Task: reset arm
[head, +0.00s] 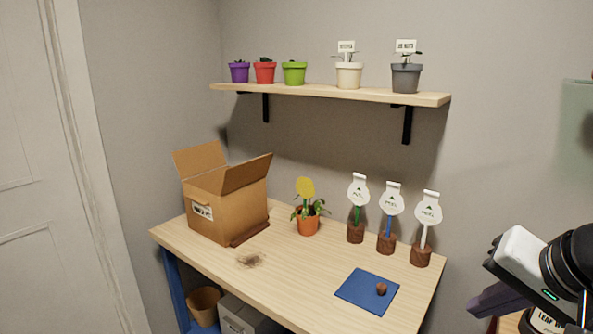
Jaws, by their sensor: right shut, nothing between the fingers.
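My right gripper (487,300) is at the lower right edge of the head view, to the right of the wooden table (285,285) and apart from it. Its dark fingers point left and are shut with nothing between them. Part of my right arm is cut off by the picture edge. My left gripper is not in view.
On the table are an open cardboard box (228,212), a potted plant (308,224), several tagged stakes in brown bases (386,243), and a blue mat (355,291) with a small brown ball (381,289). A wall shelf (330,94) holds several pots. The table's front middle is clear.

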